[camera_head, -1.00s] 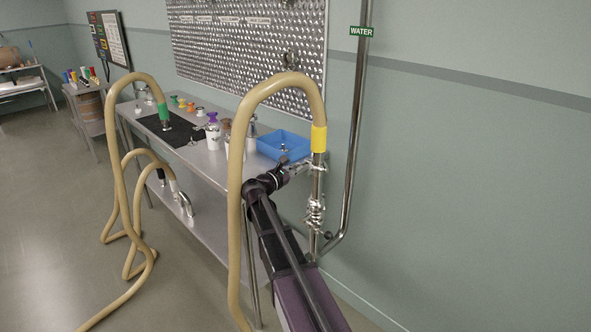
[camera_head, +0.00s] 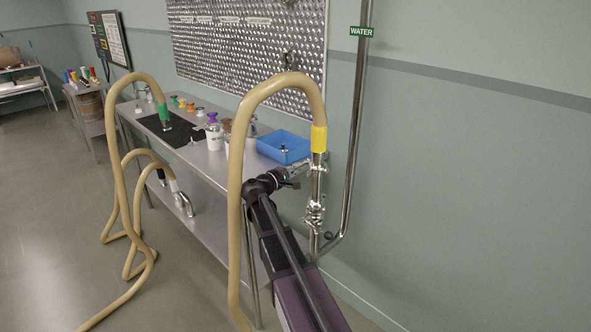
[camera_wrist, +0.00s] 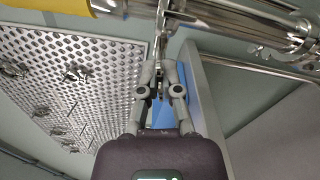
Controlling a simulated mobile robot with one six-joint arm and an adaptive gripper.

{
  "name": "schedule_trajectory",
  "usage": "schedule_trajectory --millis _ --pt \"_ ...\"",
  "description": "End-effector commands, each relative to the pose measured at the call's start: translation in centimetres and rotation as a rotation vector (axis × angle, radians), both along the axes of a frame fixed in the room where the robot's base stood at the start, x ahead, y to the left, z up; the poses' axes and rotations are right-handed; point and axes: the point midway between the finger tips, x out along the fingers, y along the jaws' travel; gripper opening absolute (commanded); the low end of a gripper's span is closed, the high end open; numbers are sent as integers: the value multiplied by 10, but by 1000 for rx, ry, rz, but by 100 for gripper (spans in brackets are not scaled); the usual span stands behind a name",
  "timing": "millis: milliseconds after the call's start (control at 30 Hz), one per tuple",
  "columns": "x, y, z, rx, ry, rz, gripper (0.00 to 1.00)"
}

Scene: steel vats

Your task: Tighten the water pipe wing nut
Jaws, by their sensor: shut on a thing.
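The water pipe (camera_head: 318,185) stands upright by the wall, with shiny clamps and fittings along it. A tan hose with a yellow collar (camera_head: 319,139) joins its top. My gripper (camera_head: 304,168) reaches in from the left to the joint just below the yellow collar. In the wrist view my gripper (camera_wrist: 161,70) has its fingers shut on the wing nut (camera_wrist: 161,36), a narrow metal piece beside the steel pipe (camera_wrist: 232,24). The wing nut is too small and partly covered to make out in the head view.
A steel table (camera_head: 212,160) stands behind my arm with a blue bin (camera_head: 284,152), a black mat (camera_head: 172,133) and several small fittings. The tan hose (camera_head: 235,200) loops close to my arm's left. The WATER-labelled wall pipe (camera_head: 354,120) rises at the right.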

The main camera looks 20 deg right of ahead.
Motion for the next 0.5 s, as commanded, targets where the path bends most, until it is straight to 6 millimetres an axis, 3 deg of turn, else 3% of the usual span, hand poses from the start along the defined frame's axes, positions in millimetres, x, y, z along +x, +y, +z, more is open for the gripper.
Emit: schedule_trajectory --millis 500 --pt "-2 -1 0 176 -457 -4 0"
